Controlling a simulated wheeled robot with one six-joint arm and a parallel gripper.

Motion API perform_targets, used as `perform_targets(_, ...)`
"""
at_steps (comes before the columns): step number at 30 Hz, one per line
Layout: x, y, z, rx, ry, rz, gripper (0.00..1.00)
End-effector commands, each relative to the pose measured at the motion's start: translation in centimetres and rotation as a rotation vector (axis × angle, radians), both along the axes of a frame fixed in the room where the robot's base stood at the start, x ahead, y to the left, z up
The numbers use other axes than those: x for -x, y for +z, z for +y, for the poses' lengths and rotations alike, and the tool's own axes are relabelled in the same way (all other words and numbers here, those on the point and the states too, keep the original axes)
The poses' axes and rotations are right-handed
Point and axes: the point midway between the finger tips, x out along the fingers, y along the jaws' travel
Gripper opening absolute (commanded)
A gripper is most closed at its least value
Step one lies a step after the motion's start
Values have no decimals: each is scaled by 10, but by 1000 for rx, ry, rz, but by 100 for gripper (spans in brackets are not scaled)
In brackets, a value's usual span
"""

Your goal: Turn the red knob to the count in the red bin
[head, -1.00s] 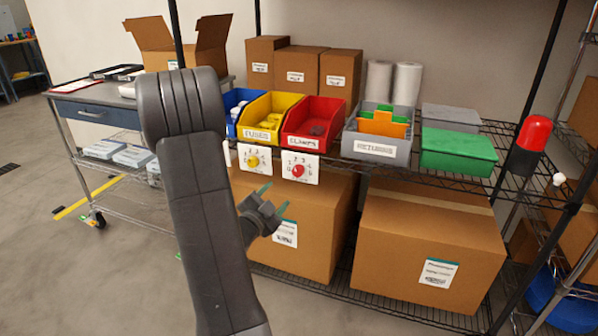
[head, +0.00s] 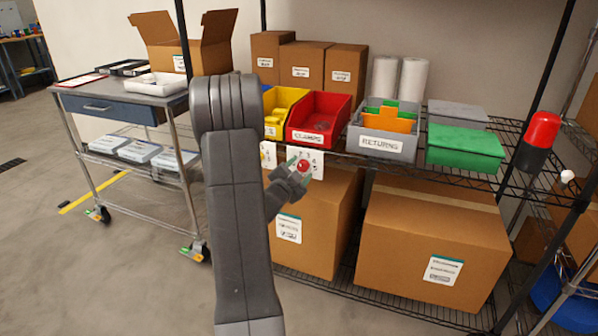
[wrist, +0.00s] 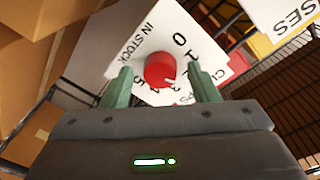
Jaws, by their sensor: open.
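The red knob (head: 304,166) sits on a white dial card (head: 318,172) under the front of the red bin (head: 345,108), labelled CLAMPS. A few dark grey pieces lie in the bin; their count cannot be told. In the wrist view the red knob (wrist: 157,68) lies between my two green fingertips. My gripper (wrist: 161,88) is open around it, one finger on each side; I cannot see contact. The card reads IN STOCK, with 0, 1 and 5 legible. My gripper (head: 295,168) also shows in the head view.
The yellow bin (head: 283,103) and its own dial card (head: 267,155) are just left. A grey RETURNS bin (head: 382,143) and a green-lidded box (head: 464,148) stand to the right. A large carton (head: 325,205) sits below the dials. A red-topped lamp (head: 541,130) is on the right post.

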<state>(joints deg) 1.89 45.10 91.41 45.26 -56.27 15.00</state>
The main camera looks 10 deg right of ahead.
Motion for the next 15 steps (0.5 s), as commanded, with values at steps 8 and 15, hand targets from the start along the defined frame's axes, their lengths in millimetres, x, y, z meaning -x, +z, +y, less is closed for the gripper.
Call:
perform_targets(8,0,0,0,0,0,0,17)
perform_targets(15,0,0,0,7,0,6,10)
